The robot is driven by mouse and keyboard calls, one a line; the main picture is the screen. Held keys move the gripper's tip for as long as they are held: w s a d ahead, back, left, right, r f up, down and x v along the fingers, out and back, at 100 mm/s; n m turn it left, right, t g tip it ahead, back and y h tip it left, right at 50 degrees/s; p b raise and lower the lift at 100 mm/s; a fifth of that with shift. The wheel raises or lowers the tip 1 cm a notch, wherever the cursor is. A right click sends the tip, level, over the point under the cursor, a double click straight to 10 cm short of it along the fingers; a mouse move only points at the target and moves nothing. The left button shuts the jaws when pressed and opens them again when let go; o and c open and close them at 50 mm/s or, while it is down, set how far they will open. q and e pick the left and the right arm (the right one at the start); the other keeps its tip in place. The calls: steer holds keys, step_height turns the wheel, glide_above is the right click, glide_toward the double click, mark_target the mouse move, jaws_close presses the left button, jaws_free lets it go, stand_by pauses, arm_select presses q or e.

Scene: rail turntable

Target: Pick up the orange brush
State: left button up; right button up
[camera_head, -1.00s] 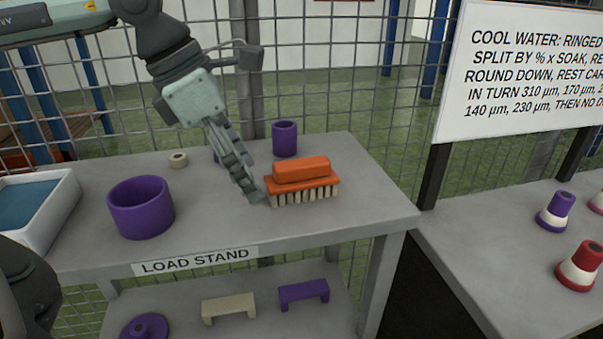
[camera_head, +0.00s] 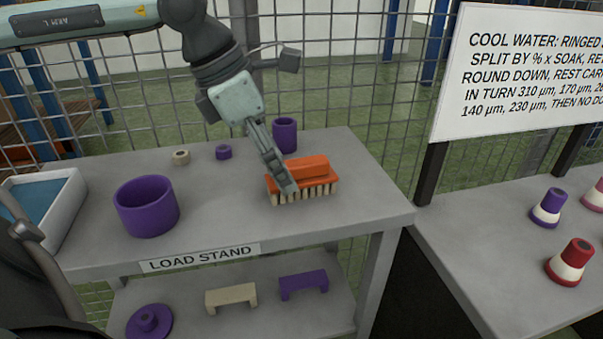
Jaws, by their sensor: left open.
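The orange brush (camera_head: 316,171) lies bristles down on the grey load stand (camera_head: 215,215), near its right side. Its orange grip block is on top and its pale bristles show along the front. My left gripper (camera_head: 291,190) is open and points down at the left part of the brush, covering part of its left end. Only one finger shows clearly, and I cannot tell whether it touches the brush. My right gripper cannot be made out.
A purple ring (camera_head: 147,206), a purple cylinder (camera_head: 285,134), a small purple ring (camera_head: 224,152) and a beige ring (camera_head: 181,157) stand on the load stand. A blue-filled tray (camera_head: 65,215) is at left. A sign (camera_head: 515,70) rises at right.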

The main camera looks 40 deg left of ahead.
mark_target(300, 162)
arm_select(q)
steer(key=shift+w+d, duration=0.15)
steer(key=shift+w, duration=0.3)
steer(key=shift+w+d+p, duration=0.3)
steer(key=shift+w+d, duration=0.6)
steer(key=shift+w, duration=0.05)
steer(key=shift+w+d+f, duration=0.1)
steer(key=shift+w+f, duration=0.05)
steer(key=shift+f, duration=0.4)
arm_select(e)
steer(key=shift+x, duration=1.2)
steer(key=shift+s+a, duration=0.1)
steer(key=shift+a, duration=0.1)
arm_select(q)
steer(key=c, duration=1.3)
